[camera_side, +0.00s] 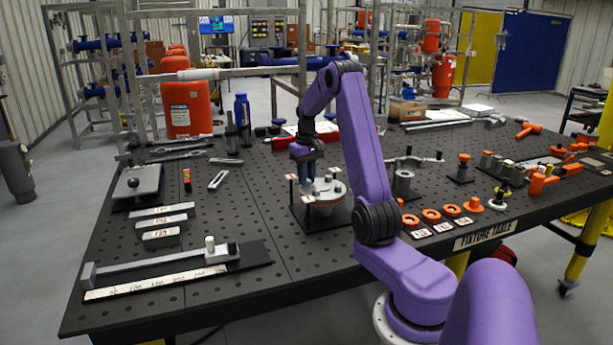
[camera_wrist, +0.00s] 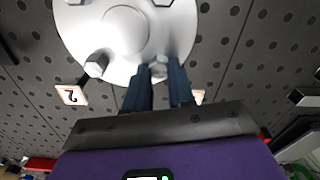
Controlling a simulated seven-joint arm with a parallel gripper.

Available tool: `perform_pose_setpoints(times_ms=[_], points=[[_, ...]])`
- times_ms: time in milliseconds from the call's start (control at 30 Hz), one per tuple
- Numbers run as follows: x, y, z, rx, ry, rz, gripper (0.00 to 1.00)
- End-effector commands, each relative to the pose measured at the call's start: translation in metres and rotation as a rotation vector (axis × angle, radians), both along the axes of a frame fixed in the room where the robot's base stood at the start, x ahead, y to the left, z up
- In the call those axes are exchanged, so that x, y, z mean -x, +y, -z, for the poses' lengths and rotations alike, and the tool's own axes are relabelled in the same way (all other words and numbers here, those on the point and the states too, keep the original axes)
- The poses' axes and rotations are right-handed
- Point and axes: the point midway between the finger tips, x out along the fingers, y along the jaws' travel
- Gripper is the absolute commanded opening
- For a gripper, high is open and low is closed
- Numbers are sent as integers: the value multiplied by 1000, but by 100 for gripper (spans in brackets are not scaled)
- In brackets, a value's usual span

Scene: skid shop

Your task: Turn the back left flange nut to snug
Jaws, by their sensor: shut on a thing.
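The round pale flange (camera_side: 322,192) stands on a black base plate (camera_side: 312,222) on the table, with several bolts and nuts around its top. In the wrist view the flange (camera_wrist: 92,30) shows its raised centre cap and hex nuts around its rim. My gripper (camera_side: 308,186) reaches down at the flange's back left side. In the wrist view the dark fingers of my gripper (camera_wrist: 160,76) are shut on the back left flange nut (camera_wrist: 158,67), which shows partly between the fingertips. The nut's thread is hidden.
Small number tags on posts stand around the flange, one tag (camera_wrist: 72,95) reading 2. Orange rings (camera_side: 431,215) lie to the right, and a clamp stand (camera_side: 403,182) is close by. A long bar tool (camera_side: 165,268) lies front left.

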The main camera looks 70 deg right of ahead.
Motion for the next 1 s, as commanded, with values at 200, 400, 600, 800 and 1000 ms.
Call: perform_pose_setpoints(times_ms=[200,400,600,800,1000], points=[[0,-1,-3,4,-4,93,0],[-1,-1,-3,4,-4,130,0],[-1,-1,-3,5,-5,138,0],[-1,-1,-4,5,-6,137,0],[-1,-1,-3,4,-4,136,49]])
